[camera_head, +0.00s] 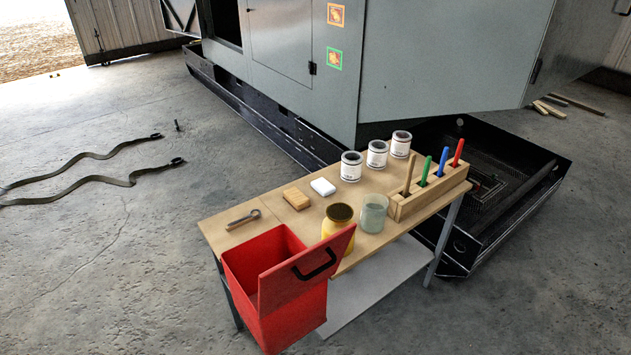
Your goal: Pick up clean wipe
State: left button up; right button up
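A small white folded block (323,187), which looks like the clean wipe, lies flat on the wooden workbench (262,232). A tan block (296,198), possibly a sponge or another wipe, lies just left of it. The white piece has bare wood around it and nothing on top. Neither of my grippers shows in the head view.
White-labelled cans (377,154) stand behind the wipe. A yellow jar (338,226), a glass jar (373,213) and a wooden rack (430,190) of coloured handles stand right. A wrench (243,219) lies left. An open red bin (290,308) is in front; a grey enclosure (420,60) is behind.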

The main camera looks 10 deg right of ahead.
aim_at(325, 188)
jog(key=i+j+z, duration=0.15)
jog(key=j, duration=0.2)
jog(key=i+j+z, duration=0.15)
jog(key=j, duration=0.2)
jog(key=i+j+z, duration=0.15)
jog(key=j, duration=0.25)
jog(key=i+j+z, duration=0.1)
jog(key=j, duration=0.3)
jog(key=i+j+z, duration=0.15)
jog(key=j, duration=0.3)
jog(key=i+j+z, duration=0.1)
jog(key=j, duration=0.3)
jog(key=i+j+z, duration=0.1)
jog(key=j, duration=0.35)
jog(key=i+j+z, duration=0.1)
jog(key=i+j, duration=0.15)
jog(key=j, duration=0.2)
jog(key=i+j+z, duration=0.1)
jog(key=j, duration=0.35)
jog(key=i+j+z, duration=0.15)
jog(key=j, duration=0.3)
